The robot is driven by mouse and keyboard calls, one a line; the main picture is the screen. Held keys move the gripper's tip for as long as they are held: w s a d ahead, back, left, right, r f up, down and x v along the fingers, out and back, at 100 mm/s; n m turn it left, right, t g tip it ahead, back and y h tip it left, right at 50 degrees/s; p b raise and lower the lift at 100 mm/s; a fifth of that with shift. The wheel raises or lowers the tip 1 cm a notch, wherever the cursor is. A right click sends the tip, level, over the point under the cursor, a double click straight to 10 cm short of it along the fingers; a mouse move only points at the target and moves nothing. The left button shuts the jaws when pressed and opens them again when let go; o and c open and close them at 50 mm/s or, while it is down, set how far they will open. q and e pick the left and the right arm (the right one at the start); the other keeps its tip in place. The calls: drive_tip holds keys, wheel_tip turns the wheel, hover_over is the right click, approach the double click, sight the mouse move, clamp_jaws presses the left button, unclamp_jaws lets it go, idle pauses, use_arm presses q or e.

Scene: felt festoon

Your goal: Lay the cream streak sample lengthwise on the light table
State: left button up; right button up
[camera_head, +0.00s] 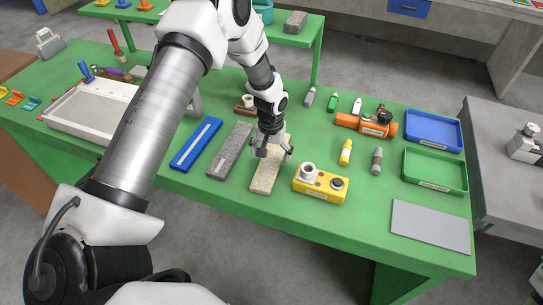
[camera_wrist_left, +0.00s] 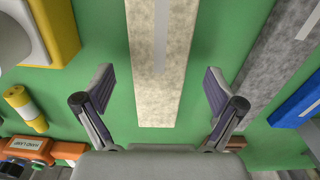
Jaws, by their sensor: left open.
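The cream streak sample (camera_head: 267,174) is a long speckled slab lying flat on the green table. In the left wrist view the sample (camera_wrist_left: 158,95) runs up the picture, with a paler grey streak along its middle. My left gripper (camera_head: 275,148) is over its far part, pointing down. In the wrist view the open fingers (camera_wrist_left: 160,88) stand on either side of the sample with gaps, holding nothing; their exact height is unclear. A white-framed flat box (camera_head: 62,124) at the left looks like the light table; my left arm hides part of it. My right gripper is not in view.
A grey slab (camera_head: 228,158) and a blue slab (camera_head: 196,145) lie left of the sample. A yellow block with round tops (camera_head: 322,190) is close on its right. An orange tool (camera_head: 366,124), blue tray (camera_head: 434,128), green tray (camera_head: 437,169) and grey plate (camera_head: 430,227) lie farther right.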

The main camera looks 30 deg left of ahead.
use_arm(q)
drive_tip(key=shift+w+f, duration=0.2)
drive_tip(key=shift+f, duration=0.3)
drive_tip(key=shift+w+f, duration=0.2)
drive_tip(key=shift+f, duration=0.25)
drive_tip(key=shift+s+r, duration=0.15)
drive_tip(key=shift+s, duration=0.05)
drive_tip(key=shift+c, duration=1)
drive_tip(key=shift+s, duration=0.1)
drive_tip(key=c, duration=1)
drive_tip(key=shift+r, duration=0.1)
